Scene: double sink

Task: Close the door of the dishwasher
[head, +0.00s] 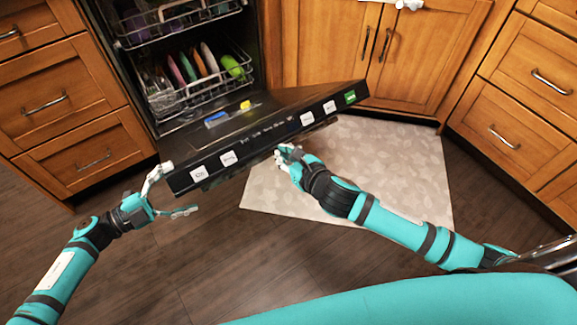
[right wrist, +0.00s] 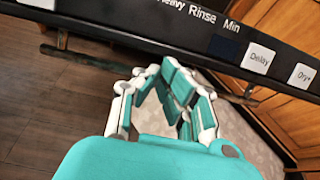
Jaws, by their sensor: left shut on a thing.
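The dishwasher door (head: 240,145) is open and tilted down, with its dark control edge toward me; the edge also shows in the right wrist view (right wrist: 190,30). My left gripper (head: 178,190) has its fingers on either side of the door's left corner and is shut on it. My right gripper (head: 287,152) is at the front of the door, right of its middle. In the right wrist view its fingers (right wrist: 160,75) reach under the control edge, close to a dark bar (right wrist: 75,58). Whether they touch it or close on it is unclear.
Inside the dishwasher, the lower rack (head: 200,85) holds several colourful dishes, and an upper rack (head: 170,20) is above it. Blue and yellow items (head: 216,118) lie on the inner door. Wooden cabinets (head: 65,125) flank it. A pale mat (head: 390,165) lies on the floor.

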